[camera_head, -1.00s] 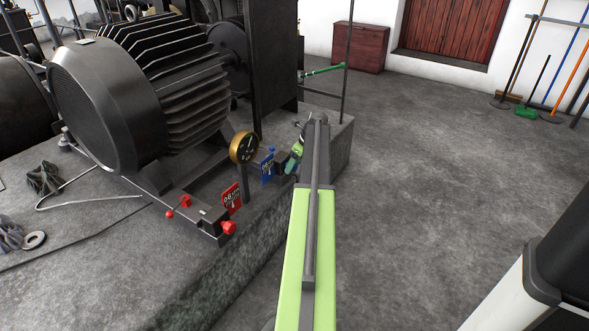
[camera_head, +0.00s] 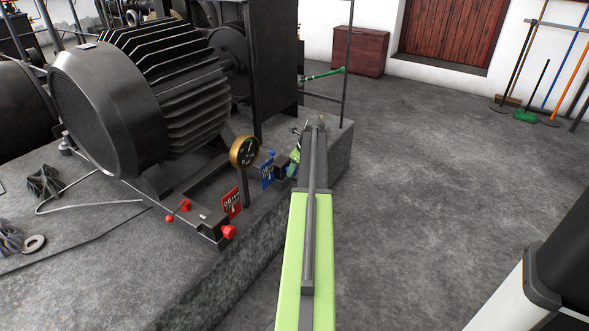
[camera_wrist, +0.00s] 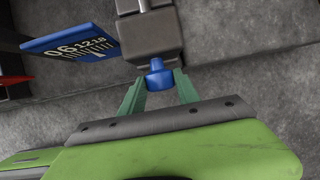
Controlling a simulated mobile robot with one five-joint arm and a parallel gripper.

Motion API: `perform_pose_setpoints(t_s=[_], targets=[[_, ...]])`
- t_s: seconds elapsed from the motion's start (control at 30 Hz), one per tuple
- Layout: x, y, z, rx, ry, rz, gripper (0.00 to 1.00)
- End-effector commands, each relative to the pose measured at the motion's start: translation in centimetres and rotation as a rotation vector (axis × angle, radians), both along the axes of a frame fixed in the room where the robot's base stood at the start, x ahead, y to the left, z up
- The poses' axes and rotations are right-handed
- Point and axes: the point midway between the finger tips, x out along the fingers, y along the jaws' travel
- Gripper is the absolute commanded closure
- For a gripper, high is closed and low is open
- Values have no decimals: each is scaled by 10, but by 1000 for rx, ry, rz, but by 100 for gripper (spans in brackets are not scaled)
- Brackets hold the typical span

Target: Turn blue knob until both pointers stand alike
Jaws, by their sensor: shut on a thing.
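The blue knob (camera_wrist: 158,76) sits on the end of a dark block (camera_wrist: 148,35) in the wrist view. My gripper (camera_wrist: 159,84) has its two green fingers on either side of the knob and is shut on it. In the head view my gripper (camera_head: 294,160) is partly hidden by my arm. A blue scale plate (camera_wrist: 75,45) with white numbers stands beside the block; it also shows in the head view (camera_head: 267,174). A round brass gauge (camera_head: 244,151) with a dark face stands left of it. A red scale plate (camera_head: 231,203) is further left. Exact pointer readings are too small to tell.
A red knob (camera_head: 228,232) projects from the front of the rail. The large dark motor (camera_head: 110,105) stands on the concrete plinth (camera_head: 100,270). A dark post rises behind my gripper. The floor (camera_head: 430,180) to the right is clear.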

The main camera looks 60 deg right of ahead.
Motion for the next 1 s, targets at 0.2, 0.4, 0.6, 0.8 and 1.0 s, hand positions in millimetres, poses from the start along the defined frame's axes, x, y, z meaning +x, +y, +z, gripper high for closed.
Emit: perform_pose_setpoints(t_s=[0.2,0.4,0.6,0.8,1.0], targets=[[-2,9,-4,-169,2,0,100],[-2,13,-8,-359,4,0,100],[-2,15,-12,-548,6,1,100],[-2,16,-15,-719,8,-1,100],[-2,17,-15,-853,11,-1,100]])
